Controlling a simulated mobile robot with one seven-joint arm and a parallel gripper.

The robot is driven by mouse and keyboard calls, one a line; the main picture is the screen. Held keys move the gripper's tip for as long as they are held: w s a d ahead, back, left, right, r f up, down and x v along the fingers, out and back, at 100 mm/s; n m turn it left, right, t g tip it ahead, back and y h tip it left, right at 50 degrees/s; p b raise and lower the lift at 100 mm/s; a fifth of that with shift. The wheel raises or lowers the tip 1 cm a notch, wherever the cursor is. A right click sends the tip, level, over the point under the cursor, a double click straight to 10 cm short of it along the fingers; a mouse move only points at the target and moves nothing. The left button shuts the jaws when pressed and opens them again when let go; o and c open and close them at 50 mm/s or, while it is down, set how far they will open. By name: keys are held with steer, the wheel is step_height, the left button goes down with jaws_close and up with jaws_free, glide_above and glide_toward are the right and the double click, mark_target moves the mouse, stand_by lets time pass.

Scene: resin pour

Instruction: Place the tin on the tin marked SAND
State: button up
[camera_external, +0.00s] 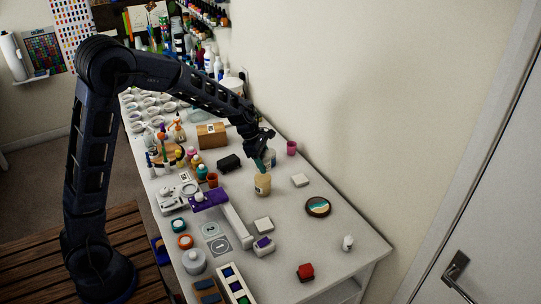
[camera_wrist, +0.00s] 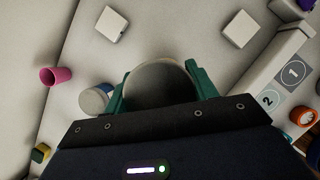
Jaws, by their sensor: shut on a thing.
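My gripper (camera_external: 262,166) points down over the middle of the white table, its teal fingers at the top of a beige tin (camera_external: 263,186). The tin has a small label on its side that is too small to read. In the wrist view my gripper (camera_wrist: 158,92) is shut on this tin, whose round dark top (camera_wrist: 160,84) sits between the fingers. I cannot tell whether it touches the table. A white and blue tin (camera_external: 271,156) stands just behind, partly hidden by the gripper; it also shows in the wrist view (camera_wrist: 93,101). No SAND marking is readable.
A pink cup (camera_external: 291,147) stands near the wall. A dark box (camera_external: 229,162) is to the left.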

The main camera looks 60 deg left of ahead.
steer(key=shift+f, duration=2.1)
steer(key=shift+f, duration=0.15)
steer(key=o, duration=1.1)
